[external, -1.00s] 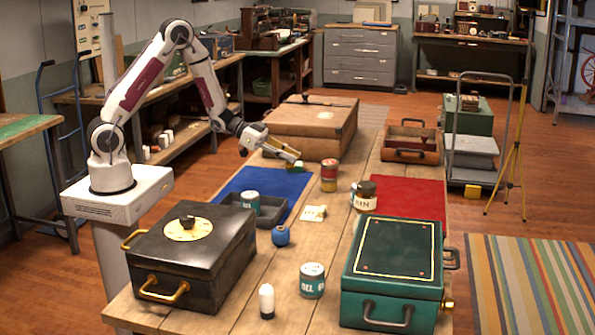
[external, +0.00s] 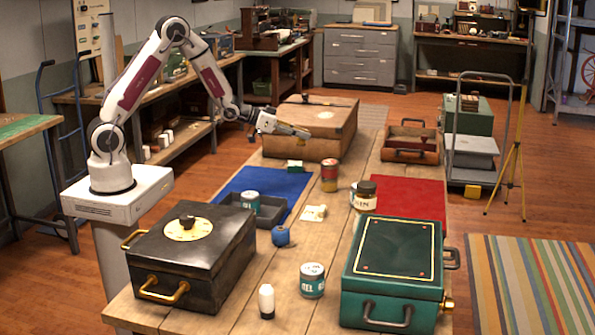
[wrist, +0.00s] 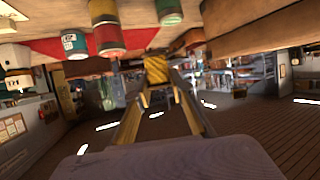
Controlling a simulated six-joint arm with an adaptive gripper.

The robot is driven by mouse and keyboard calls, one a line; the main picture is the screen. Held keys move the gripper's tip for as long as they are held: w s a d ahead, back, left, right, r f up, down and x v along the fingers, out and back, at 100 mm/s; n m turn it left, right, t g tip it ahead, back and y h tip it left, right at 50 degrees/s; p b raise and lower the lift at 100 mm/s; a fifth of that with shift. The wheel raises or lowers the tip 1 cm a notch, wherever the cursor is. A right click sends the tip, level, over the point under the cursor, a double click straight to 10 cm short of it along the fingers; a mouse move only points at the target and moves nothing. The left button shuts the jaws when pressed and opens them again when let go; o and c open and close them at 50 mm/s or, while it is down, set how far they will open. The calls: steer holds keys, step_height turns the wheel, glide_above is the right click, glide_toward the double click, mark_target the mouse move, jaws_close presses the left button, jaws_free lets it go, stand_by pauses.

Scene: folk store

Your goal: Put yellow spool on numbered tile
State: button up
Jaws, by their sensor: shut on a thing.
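My gripper (external: 300,131) is shut on the yellow spool (wrist: 156,69), which shows between the fingertips in the wrist view. In the external view the gripper is raised in front of the large brown case, and the spool is hard to make out there. A small cream tile (external: 313,212) lies on the wooden table, right of the grey tray and nearer the camera than my gripper. It may be the numbered tile, but I cannot read a number on it.
A red-yellow can (external: 329,176) and a dark-lidded jar (external: 364,196) stand right of the tile's far side. The brown case (external: 330,145) stands behind.

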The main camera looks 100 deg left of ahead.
steer(key=s+a+n+g+y, duration=0.3)
steer(key=s+a+n+y, duration=0.1)
steer(key=a, duration=0.4)
steer(key=shift+s+a+f, duration=0.15)
steer(key=shift+s+a, duration=0.1)
steer(key=shift+a, duration=0.1)
steer(key=shift+f, duration=0.1)
glide_above(295, 163)
steer(key=shift+f, duration=3.05)
steer(key=shift+f, duration=1.85)
steer(key=shift+f, duration=0.15)
steer(key=o, duration=0.8)
